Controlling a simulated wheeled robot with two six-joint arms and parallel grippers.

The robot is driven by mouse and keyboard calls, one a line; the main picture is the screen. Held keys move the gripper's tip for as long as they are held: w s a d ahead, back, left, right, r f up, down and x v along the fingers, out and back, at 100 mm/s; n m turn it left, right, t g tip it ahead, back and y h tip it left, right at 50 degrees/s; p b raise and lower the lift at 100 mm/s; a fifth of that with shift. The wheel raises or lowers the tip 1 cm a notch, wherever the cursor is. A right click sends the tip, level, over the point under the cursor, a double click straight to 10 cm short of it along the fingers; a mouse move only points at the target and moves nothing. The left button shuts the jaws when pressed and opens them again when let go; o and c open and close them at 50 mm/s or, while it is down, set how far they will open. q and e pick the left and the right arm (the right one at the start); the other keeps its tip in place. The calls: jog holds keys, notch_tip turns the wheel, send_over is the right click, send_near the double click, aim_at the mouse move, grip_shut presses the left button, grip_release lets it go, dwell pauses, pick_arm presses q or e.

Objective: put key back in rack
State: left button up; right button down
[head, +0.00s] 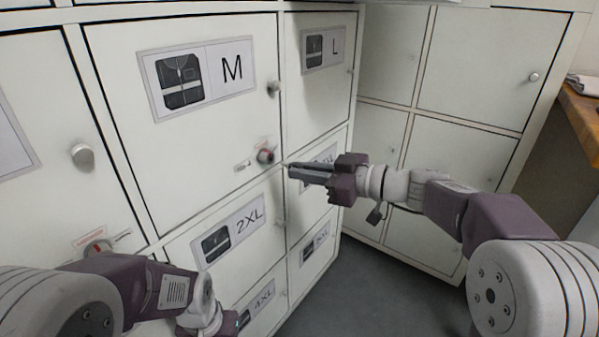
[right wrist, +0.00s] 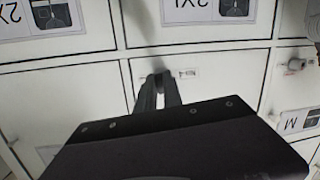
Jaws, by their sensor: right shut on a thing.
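My right gripper (head: 290,170) is shut in front of the locker doors, its fingertips close to the red-ringed lock (head: 265,156) of the M door (head: 190,125). Only a small pale tip shows at the fingers, in line with the key; most of the key is hidden. The right wrist view shows the gripper's two dark fingers (right wrist: 160,90) close together in front of a white door, with a small dark round shape at their tips. I cannot tell whether the key touches the lock. My left gripper (head: 228,324) is low at the bottom edge, its fingers unclear. I cannot make out a key rack.
White lockers with size labels fill the left and middle. A round knob (head: 82,153) and another red lock (head: 97,247) stick out at the left. Plain lockers (head: 470,65) stand at the right, beside a wooden counter (head: 582,108). Grey floor (head: 370,290) is clear below.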

jog(key=shift+s+d+f+b, duration=0.1)
jog(key=shift+s+d+b, duration=0.3)
jog(key=shift+d, duration=0.25)
notch_tip(320, 180, up, 10)
jog(key=p, duration=0.9)
jog(key=shift+f+p, duration=0.2)
jog(key=shift+p, duration=0.1)
